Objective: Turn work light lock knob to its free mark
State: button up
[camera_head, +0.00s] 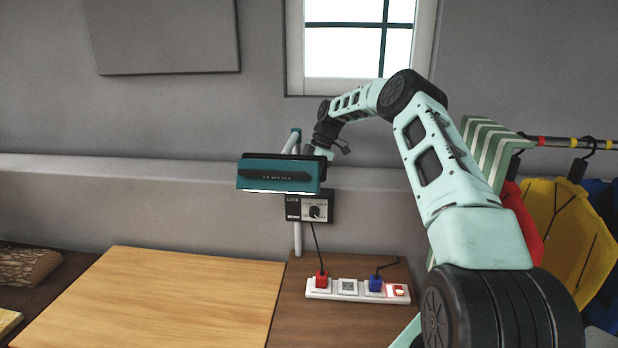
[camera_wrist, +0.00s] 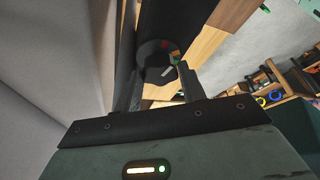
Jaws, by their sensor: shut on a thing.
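The teal work light (camera_head: 278,175) hangs at the top of a pale pole (camera_head: 297,240) in the head view. My gripper (camera_head: 316,152) is at the right end of the light, near its back edge; the fingertips are hard to make out there. In the wrist view my gripper (camera_wrist: 160,92) has one finger on each side of a dark round knob (camera_wrist: 152,56), and it is shut on it. The knob's face shows a red mark, a green mark and a whitish pointer (camera_wrist: 167,71). The pointer lies near the green mark; I cannot tell if they line up.
A black control box (camera_head: 293,209) with a small dial is below the light. A white power strip (camera_head: 340,297) with red and blue plugs lies on the brown bench. A pale board (camera_head: 150,300) is bare. Coloured garments (camera_head: 560,230) hang on a rail at right.

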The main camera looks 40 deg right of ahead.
jog(key=o, duration=1)
jog(key=shift+c, duration=0.2)
jog(key=shift+r+m, duration=0.1)
jog(key=shift+m, duration=0.2)
